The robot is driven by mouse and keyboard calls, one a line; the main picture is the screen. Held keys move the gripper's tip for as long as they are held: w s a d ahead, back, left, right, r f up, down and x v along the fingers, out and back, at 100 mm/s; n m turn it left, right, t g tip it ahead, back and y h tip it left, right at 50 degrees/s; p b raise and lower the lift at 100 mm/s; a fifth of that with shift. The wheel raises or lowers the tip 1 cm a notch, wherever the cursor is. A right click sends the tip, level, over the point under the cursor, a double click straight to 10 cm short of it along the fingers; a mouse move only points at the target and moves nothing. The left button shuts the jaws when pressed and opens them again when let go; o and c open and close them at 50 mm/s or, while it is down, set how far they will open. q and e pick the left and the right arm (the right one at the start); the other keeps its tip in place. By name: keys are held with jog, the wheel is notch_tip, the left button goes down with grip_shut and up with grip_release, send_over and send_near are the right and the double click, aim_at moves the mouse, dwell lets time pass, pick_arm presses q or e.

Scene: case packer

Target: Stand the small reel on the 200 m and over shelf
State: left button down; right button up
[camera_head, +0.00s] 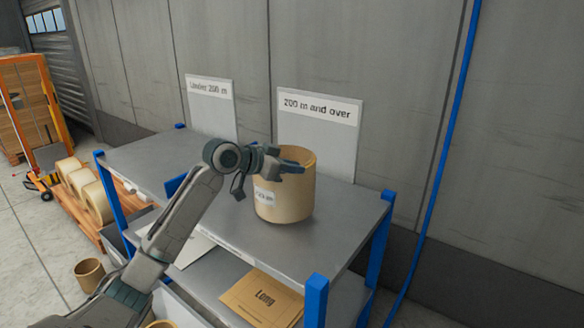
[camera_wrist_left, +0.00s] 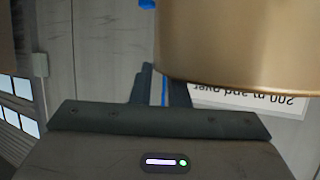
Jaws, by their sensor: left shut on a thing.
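A tan reel (camera_head: 286,192) with a white label stands upright at the right part of the upper shelf (camera_head: 262,243), in front of the "200 m and over" sign (camera_head: 318,128). My left gripper (camera_head: 290,166) is at the reel's top rim, shut on its wall. In the left wrist view the reel (camera_wrist_left: 235,45) fills the upper right, close against the gripper (camera_wrist_left: 165,88). I cannot tell whether the reel's base touches the shelf. My right gripper is not in view.
The "Under 200 m" sign (camera_head: 210,104) stands at the shelf's left part, which looks mostly clear. Blue posts (camera_head: 379,240) bound the rack. A small tan reel (camera_head: 89,271) stands lower left. Wide reels (camera_head: 98,202) lie on a pallet.

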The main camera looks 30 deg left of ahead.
pick_arm(q)
jog(key=shift+f, duration=0.4)
jog(key=c, duration=1.4)
grip_release()
jog(key=shift+f, duration=0.1)
jog(key=shift+s, duration=0.1)
jog(key=shift+s+a, duration=0.15)
jog(key=shift+s, duration=0.1)
jog(key=b+v, duration=0.6)
jog(key=v, duration=0.5)
jog(key=shift+b, duration=0.4)
